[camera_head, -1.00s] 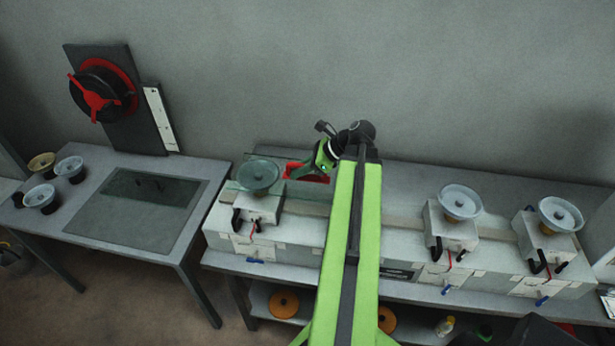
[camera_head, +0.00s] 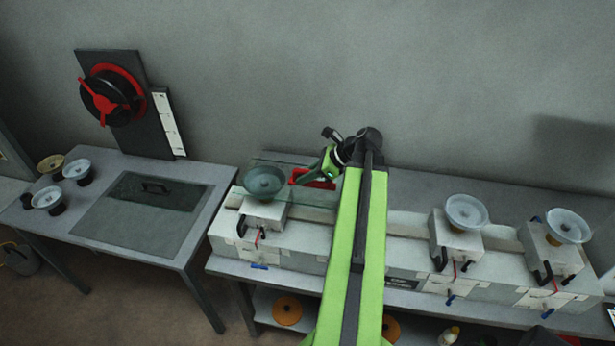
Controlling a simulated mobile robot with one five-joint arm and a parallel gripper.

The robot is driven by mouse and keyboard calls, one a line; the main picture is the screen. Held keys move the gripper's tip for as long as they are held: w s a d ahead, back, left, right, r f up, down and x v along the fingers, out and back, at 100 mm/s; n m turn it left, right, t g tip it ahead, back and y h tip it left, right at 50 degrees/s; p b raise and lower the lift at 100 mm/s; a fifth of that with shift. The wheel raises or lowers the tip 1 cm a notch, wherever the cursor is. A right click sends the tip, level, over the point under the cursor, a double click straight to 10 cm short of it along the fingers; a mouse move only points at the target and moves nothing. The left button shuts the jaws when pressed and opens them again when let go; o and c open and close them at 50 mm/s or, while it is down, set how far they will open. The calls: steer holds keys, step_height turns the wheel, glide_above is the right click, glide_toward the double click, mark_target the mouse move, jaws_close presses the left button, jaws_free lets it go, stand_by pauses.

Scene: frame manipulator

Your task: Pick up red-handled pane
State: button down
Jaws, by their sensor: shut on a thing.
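My gripper (camera_head: 322,174), green and black, is at the back of the right bench. It is shut on the red handle (camera_head: 314,180) of the glass pane. The clear pane (camera_head: 308,199) shows faintly as a pale greenish sheet to the left of my arm, close beside the leftmost white fixture. My green arm covers its right part. I cannot tell whether the pane touches the fixture or the bench.
White fixtures with glass suction-like cups (camera_head: 264,183), (camera_head: 466,211) and (camera_head: 567,226) line the right bench (camera_head: 480,187). The left table (camera_head: 140,168) holds a flat glass pane with a black handle (camera_head: 155,187) and several cups. A red-handled wheel (camera_head: 113,98) stands behind it.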

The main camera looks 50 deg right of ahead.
mark_target(301, 169)
step_height(301, 169, up, 4)
steer(key=p, duration=0.3)
steer(key=shift+f, duration=0.1)
steer(key=shift+s+d+r+p, duration=0.1)
steer(key=shift+s+r+p, duration=0.1)
steer(key=shift+p, duration=0.1)
steer(key=s+d+f+p+v, duration=0.1)
steer(key=p+v, duration=0.5)
steer(key=v, duration=0.6)
steer(key=shift+s+f, duration=0.4)
steer(key=shift+s, duration=0.2)
